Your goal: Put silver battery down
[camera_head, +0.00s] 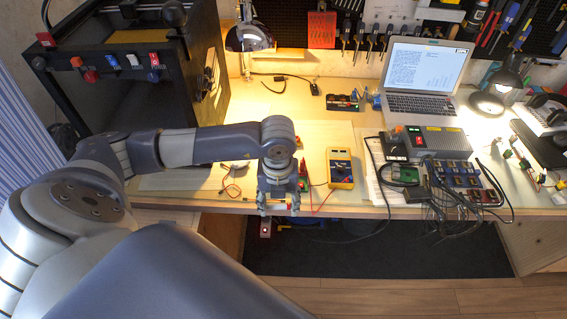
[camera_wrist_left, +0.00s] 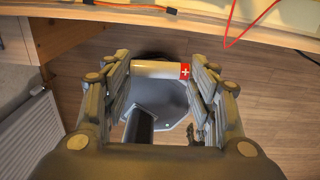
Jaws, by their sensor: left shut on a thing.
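The silver battery (camera_wrist_left: 158,69) shows in the left wrist view as a pale cylinder with a red end bearing a white plus sign. It lies crosswise between the fingers of my left gripper (camera_wrist_left: 162,82), which is shut on it. In the head view my left gripper (camera_head: 279,207) points down at the front edge of the workbench (camera_head: 340,211). The battery cannot be made out clearly there. In the wrist view floor lies below the battery, and the bench edge (camera_wrist_left: 200,23) is above it in the picture. My right gripper is not in view.
A yellow multimeter (camera_head: 341,168) with a red lead stands right of the gripper. A laptop (camera_head: 425,75), a power supply (camera_head: 437,141) and circuit boards (camera_head: 460,180) fill the right side. A black-framed machine (camera_head: 130,85) stands at left.

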